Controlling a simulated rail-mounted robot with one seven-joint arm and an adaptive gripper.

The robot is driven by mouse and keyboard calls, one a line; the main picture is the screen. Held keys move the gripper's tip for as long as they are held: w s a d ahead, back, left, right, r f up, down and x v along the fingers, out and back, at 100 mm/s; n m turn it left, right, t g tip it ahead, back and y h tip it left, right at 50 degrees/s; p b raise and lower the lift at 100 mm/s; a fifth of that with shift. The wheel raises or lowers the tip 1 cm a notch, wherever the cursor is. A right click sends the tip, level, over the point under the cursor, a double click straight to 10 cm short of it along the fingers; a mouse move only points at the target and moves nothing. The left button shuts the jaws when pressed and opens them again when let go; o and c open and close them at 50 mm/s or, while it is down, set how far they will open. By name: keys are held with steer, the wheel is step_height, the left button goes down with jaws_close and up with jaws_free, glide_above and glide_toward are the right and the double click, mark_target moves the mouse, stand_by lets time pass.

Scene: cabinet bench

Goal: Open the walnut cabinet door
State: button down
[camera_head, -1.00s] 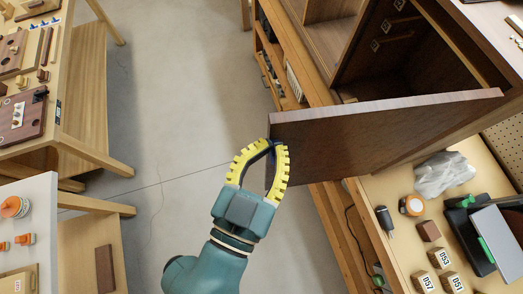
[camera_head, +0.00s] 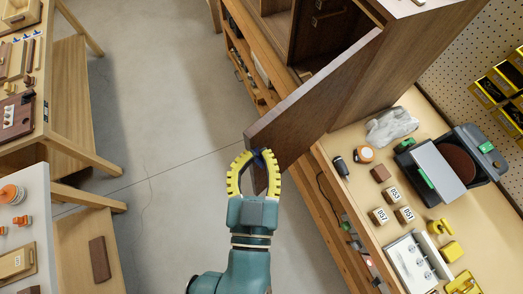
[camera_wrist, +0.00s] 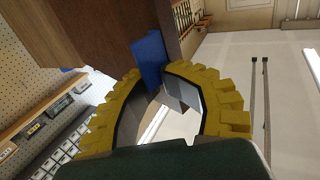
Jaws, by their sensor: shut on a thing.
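The walnut cabinet (camera_head: 425,55) stands at the upper right of the head view, with its dark interior partly visible. Its walnut door (camera_head: 318,98) is swung out from the body, its free edge pointing toward my gripper. My gripper (camera_head: 260,158), with yellow toothed fingers, is at the door's free edge, shut on a small blue handle there. In the wrist view the blue handle (camera_wrist: 151,60) sits between the fingertips against the brown door (camera_wrist: 105,35). The exact contact of the fingers is partly hidden.
Tables (camera_head: 60,150) with parts stand at left. The floor between is clear.

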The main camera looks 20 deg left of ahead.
steer(key=shift+d+f, duration=0.25)
steer(key=shift+f, duration=0.05)
steer(key=c, duration=1.3)
jaws_free()
steer(key=shift+r, duration=0.1)
steer(key=shift+s+r, duration=0.1)
steer(key=shift+s, duration=0.05)
steer(key=v, duration=1.1)
steer(key=shift+s, duration=0.35)
steer(key=shift+d, duration=0.1)
